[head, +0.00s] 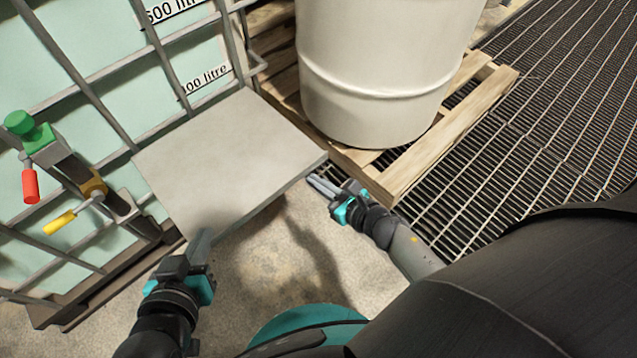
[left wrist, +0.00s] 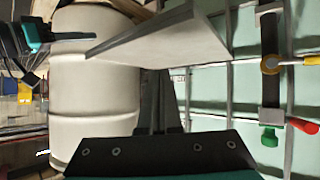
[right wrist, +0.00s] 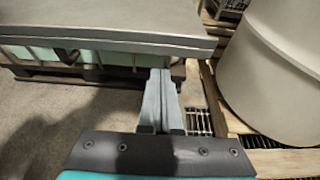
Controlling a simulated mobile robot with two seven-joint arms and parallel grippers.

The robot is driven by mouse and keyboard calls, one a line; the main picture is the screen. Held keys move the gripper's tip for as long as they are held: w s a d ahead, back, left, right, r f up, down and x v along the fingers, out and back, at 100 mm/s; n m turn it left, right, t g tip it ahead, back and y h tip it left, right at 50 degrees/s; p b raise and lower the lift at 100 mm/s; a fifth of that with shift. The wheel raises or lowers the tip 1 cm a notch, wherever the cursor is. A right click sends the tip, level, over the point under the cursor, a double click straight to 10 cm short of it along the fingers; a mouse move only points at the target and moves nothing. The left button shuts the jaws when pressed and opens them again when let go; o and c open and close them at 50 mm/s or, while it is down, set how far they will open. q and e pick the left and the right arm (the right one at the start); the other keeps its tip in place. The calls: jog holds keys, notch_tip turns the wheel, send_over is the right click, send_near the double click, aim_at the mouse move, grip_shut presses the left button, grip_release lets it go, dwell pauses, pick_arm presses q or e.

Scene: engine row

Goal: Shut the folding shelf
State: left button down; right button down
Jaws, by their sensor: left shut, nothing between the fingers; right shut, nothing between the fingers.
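The folding shelf (head: 225,155) is a flat light-grey board standing out level from the caged tank. It also shows in the left wrist view (left wrist: 175,48) and in the right wrist view (right wrist: 100,32). My left gripper (head: 204,238) is shut and empty, close to the shelf's front left corner. My right gripper (head: 312,181) is shut and empty, just off the shelf's front right corner. In the right wrist view the tips of my right gripper (right wrist: 160,75) reach the shelf's lower edge; I cannot tell whether they touch it.
The tank cage (head: 110,65) stands behind the shelf. A valve with a green knob (head: 30,130), a red handle (head: 30,183) and a yellow handle (head: 60,222) is on the left. A white drum (head: 385,70) on a wooden pallet (head: 440,150) stands at right. Bare floor lies in front.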

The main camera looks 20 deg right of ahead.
aim_at(311, 170)
pick_arm(q)
jog(key=shift+s+a+f+g+y+p, duration=0.1)
jog(key=shift+s+a+g+y+p, duration=0.15)
jog(key=shift+a+g, duration=0.2)
jog(key=shift+s+a+f+g+y+p, duration=0.15)
jog(key=shift+a+g+y, duration=0.15)
jog(key=shift+a, duration=0.2)
pick_arm(e)
jog(key=shift+r, duration=0.8)
pick_arm(q)
jog(key=shift+r, duration=0.1)
jog(key=s+a+g+y+p, duration=0.2)
jog(key=s+a+g, duration=0.2)
jog(key=a, duration=0.1)
jog(key=shift+n+p, duration=0.3)
pick_arm(e)
jog(key=shift+r, duration=0.8)
pick_arm(q)
jog(key=shift+s+a+f+g+p, duration=0.15)
jog(key=shift+a+f+g+p, duration=0.2)
jog(key=shift+a+p, duration=0.1)
pick_arm(e)
jog(key=shift+w+r+g, duration=0.1)
jog(key=shift+r+g, duration=0.2)
